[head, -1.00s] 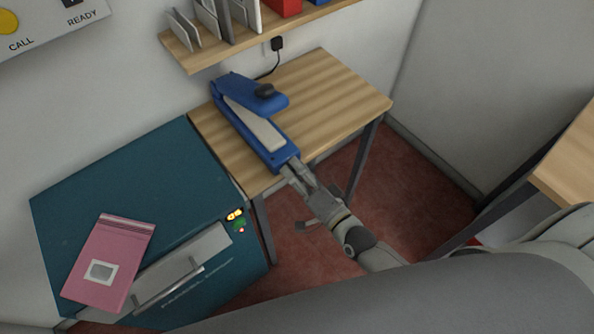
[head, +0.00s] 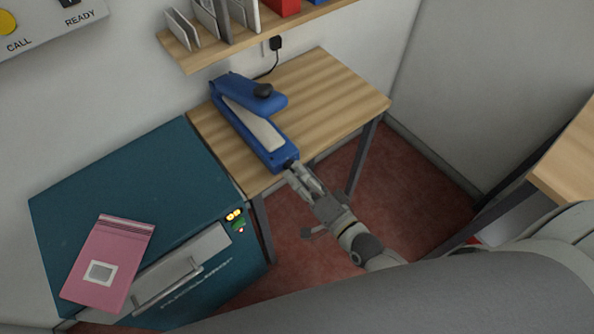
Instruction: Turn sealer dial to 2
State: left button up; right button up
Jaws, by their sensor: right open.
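The blue sealer (head: 238,118) lies on the wooden table, with its arm raised at the back and a pale strip along its base. My left gripper is not in view.
The wooden table (head: 335,95) is clear to the right of the sealer. A teal cabinet (head: 130,180) with a pink parcel (head: 108,255) on top stands at the left. A wall shelf (head: 205,57) hangs above. Another wooden surface (head: 570,155) is at the right.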

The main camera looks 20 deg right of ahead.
jog(key=v, duration=0.9)
jog(key=shift+s, duration=0.4)
jog(key=shift+d, duration=0.1)
